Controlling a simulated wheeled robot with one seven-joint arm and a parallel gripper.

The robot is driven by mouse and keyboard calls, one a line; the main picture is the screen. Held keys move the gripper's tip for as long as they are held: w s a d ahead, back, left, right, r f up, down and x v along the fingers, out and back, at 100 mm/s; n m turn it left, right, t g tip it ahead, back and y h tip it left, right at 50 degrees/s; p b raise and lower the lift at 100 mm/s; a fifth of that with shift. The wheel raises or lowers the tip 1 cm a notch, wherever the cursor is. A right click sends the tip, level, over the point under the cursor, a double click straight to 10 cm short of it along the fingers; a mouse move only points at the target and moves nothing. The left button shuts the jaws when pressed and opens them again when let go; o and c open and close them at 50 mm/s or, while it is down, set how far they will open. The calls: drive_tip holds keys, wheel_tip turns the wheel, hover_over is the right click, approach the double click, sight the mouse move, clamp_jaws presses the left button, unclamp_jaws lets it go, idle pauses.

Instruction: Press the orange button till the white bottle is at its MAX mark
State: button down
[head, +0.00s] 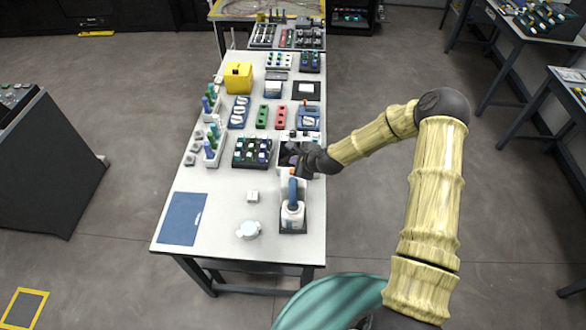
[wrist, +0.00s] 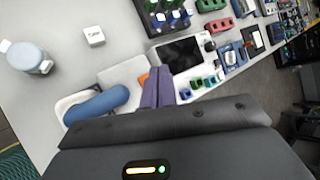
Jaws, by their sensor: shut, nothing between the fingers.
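The white bottle (head: 292,218) stands at the front right of the table, below a blue rounded part (head: 293,190) of a white dispenser. The blue part also shows in the wrist view (wrist: 97,104), with a little of the white body (wrist: 122,73) behind it. The orange button (head: 292,171) is a small patch on the dispenser; in the wrist view, only a sliver of orange (wrist: 143,79) shows beside my fingers. My gripper (wrist: 158,72) is shut and empty, its fingertips at or just over the button. I cannot tell contact. The MAX mark and liquid level cannot be read.
A dark rack of vials (head: 252,152) is behind. A blue mat (head: 182,218) lies at the front left. Bare tabletop lies between.

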drive_tip(key=shift+r+p, duration=0.7)
drive_tip(key=shift+r, duration=0.7)
drive_tip(key=s+d+r+n+g+h+b, duration=0.1)
drive_tip(key=s+d+r+n+h, duration=0.1)
drive_tip(key=s+d+r+n, duration=0.3)
drive_tip(key=s+d+r+n+g+h+b, duration=0.2)
drive_tip(key=s+d+r+n, duration=0.3)
drive_tip(key=s, duration=0.7)
drive_tip(key=s+d+r+n+g+h+b, duration=0.1)
drive_tip(key=s+d+r+n+h+b, duration=0.1)
drive_tip(key=s+d+r+n, duration=0.4)
drive_tip(key=s+d+n, duration=0.1)
drive_tip(key=s+n, duration=0.2)
drive_tip(key=shift+s, duration=0.15)
idle(1.4)
